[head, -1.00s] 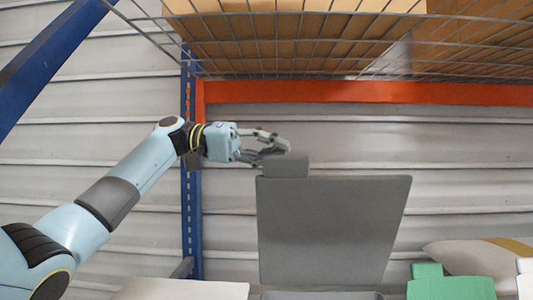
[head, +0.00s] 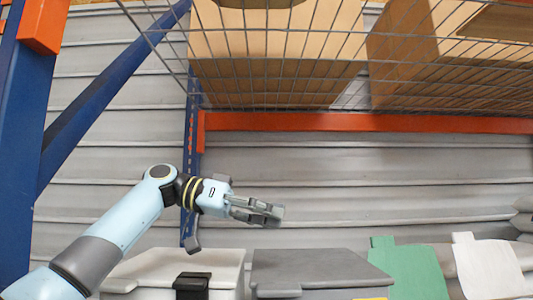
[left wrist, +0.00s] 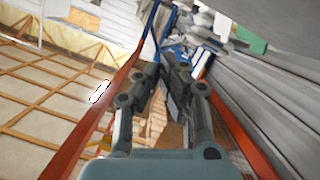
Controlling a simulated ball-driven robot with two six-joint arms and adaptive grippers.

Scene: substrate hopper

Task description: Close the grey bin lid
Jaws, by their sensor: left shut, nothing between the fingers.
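The grey bin lid (head: 325,266) lies down, close to flat, over the grey bin (head: 340,294) at the bottom of the head view. Its front tab points toward me. Whether the lid is fully seated cannot be told, as the bin is cut off by the picture's lower edge. My left gripper (head: 276,213) is shut and empty, above and behind the lid's left part, apart from it. It also shows in the left wrist view (left wrist: 164,66), where the lid cannot be made out. My right gripper is not in view.
A white bin with a white lid (head: 175,268) and black latch stands left. A green lid (head: 410,268) and a white lid (head: 488,266) stand upright at right.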

